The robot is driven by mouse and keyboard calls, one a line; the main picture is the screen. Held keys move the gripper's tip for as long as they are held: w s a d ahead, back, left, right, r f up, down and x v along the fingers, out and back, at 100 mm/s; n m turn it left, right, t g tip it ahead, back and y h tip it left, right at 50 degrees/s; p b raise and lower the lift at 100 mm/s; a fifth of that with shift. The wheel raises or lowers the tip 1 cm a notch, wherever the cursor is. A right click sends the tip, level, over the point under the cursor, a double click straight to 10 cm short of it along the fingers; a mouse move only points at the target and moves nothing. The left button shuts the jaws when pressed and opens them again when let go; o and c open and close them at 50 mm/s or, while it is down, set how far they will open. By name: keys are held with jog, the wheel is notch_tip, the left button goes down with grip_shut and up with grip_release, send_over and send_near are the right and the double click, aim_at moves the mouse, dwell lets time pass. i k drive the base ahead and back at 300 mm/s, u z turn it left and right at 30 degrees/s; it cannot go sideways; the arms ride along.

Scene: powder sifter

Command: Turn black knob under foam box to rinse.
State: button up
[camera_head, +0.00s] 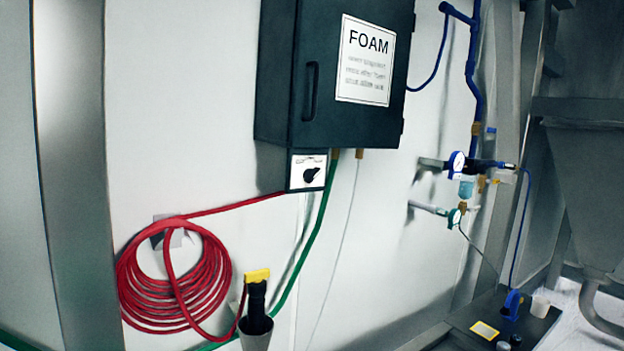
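The dark foam box (281,75) hangs on the white wall in the upper middle, with a white "FOAM" label (366,60) and a vertical handle on its door. Under its lower left corner is a small white switch plate (298,180) carrying the black knob (311,175). The knob's pointer looks tilted, its narrow end toward the upper right. The print above the knob is too small to read. My gripper does not show in this view, and nothing is seen touching the knob.
A coiled red hose (214,284) hangs at lower left, beside a black-and-yellow spray nozzle (257,295) in a holder. A green hose (318,222) runs below the box. Blue pipes and a gauge (457,162) are at right, above a dark bench (465,318). A grey post (75,150) stands at left.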

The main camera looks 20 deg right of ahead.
aim_at(310, 174)
jog(key=u, duration=0.1)
jog(key=i, duration=1)
jog(key=u, duration=0.25)
